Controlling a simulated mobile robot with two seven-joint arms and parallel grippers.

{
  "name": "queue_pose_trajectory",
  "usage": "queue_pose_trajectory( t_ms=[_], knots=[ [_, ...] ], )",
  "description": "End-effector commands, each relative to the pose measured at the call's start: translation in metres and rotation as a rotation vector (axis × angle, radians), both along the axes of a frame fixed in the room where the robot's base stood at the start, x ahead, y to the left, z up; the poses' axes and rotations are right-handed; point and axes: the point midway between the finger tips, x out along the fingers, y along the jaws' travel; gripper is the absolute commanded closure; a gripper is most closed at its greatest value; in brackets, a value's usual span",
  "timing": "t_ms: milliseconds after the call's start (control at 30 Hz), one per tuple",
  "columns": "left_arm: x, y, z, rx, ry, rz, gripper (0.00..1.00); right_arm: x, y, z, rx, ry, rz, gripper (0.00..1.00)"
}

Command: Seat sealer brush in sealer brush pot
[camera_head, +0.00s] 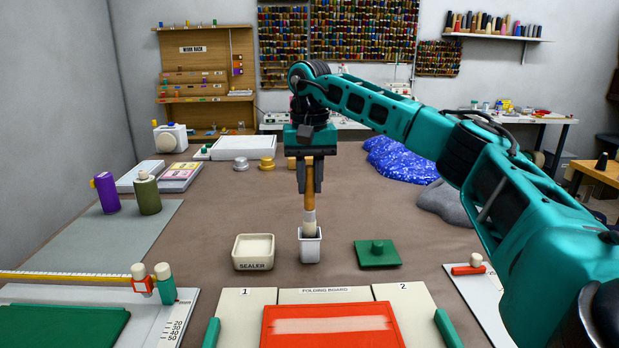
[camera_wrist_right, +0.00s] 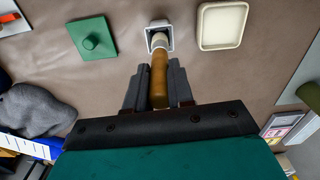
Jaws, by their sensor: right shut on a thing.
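The sealer brush has a brown wooden handle (camera_head: 309,185) and a pale head, and it stands upright. My right gripper (camera_head: 308,188) is shut on the handle of the sealer brush. The brush's lower end is at the mouth of the white square sealer brush pot (camera_head: 310,250); I cannot tell how deep it sits. In the right wrist view the brush handle (camera_wrist_right: 159,75) runs from between the fingers toward the pot (camera_wrist_right: 148,45). My left gripper is not in view.
A cream SEALER tray (camera_head: 253,262) stands left of the pot, and a green knobbed plate (camera_head: 377,254) lies to its right. The folding board (camera_head: 250,300) with a red panel is in front. Blue bagged fabric (camera_head: 400,160) lies behind at the right. Bare table surrounds the pot.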

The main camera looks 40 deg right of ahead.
Motion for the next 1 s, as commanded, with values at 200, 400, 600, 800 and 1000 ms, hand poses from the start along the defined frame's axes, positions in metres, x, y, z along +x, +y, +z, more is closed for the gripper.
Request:
queue_pose_trajectory(
  t_ms=[200,400,600,800,1000],
  knots=[
    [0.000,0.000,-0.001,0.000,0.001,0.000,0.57,0.000,0.000,-0.004,0.000,0.000,0.000,1.00],
    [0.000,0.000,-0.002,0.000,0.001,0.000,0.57,0.000,0.000,-0.007,0.000,0.000,-0.001,1.00],
    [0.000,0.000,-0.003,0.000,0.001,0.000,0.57,0.000,0.000,-0.009,0.000,0.000,0.000,1.00],
    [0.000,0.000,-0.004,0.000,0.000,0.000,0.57,0.000,0.000,-0.012,0.000,0.000,0.000,1.00],
    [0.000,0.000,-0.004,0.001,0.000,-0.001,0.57,0.000,0.000,-0.016,0.000,0.000,0.000,1.00]
  ],
)
